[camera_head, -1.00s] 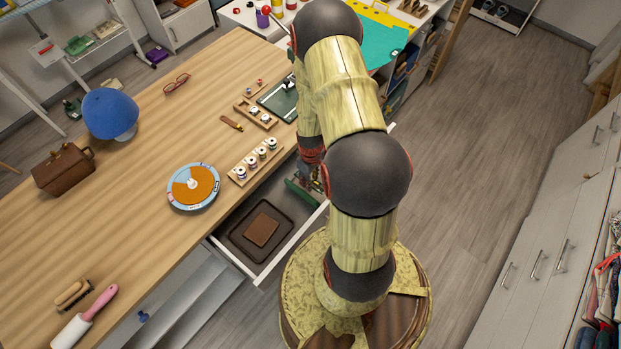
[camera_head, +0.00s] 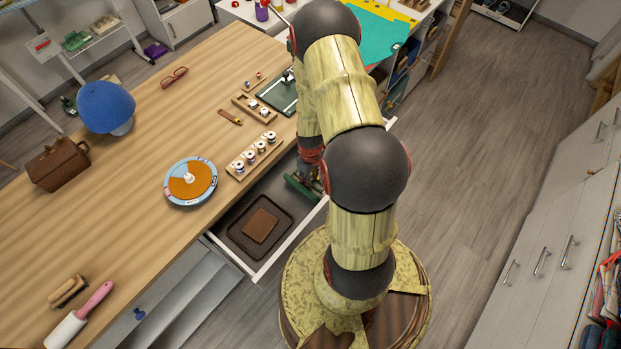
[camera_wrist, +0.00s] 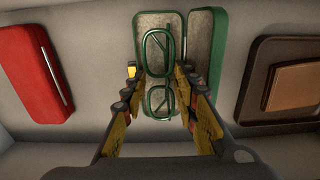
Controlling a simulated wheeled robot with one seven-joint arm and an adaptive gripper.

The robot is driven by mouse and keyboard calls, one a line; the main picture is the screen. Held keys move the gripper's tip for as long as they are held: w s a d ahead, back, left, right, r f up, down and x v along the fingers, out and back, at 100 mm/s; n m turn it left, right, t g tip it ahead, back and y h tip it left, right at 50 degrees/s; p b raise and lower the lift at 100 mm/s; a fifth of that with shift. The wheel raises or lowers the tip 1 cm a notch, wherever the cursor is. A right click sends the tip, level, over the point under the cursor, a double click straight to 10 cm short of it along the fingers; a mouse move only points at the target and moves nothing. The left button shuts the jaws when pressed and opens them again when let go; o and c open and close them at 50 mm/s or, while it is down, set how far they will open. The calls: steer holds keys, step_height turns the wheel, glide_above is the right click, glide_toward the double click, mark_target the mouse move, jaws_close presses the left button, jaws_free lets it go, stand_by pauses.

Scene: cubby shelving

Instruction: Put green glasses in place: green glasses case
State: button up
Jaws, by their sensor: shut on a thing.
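In the wrist view, the green glasses (camera_wrist: 146,54) are between the two fingers of my gripper (camera_wrist: 158,80), which is shut on them. The glasses are seen against the grey lining of the open green glasses case (camera_wrist: 203,42); I cannot tell whether they touch it. The case lies in the drawer, its two halves side by side. In the head view, a green edge of the case (camera_head: 298,187) shows beside my arm, which hides most of my gripper and the glasses.
In the wrist view, a red case (camera_wrist: 28,75) lies left, and a dark tray (camera_wrist: 246,95) holding a brown wallet (camera_wrist: 292,86) lies right. The open drawer (camera_head: 285,252) is bounded by its walls. The wooden table (camera_head: 120,215) stands beside it, with a spool rack (camera_head: 240,170) near its edge.

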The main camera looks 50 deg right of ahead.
steer(key=o, duration=1)
step_height(320, 180, up, 12)
stand_by(0.7)
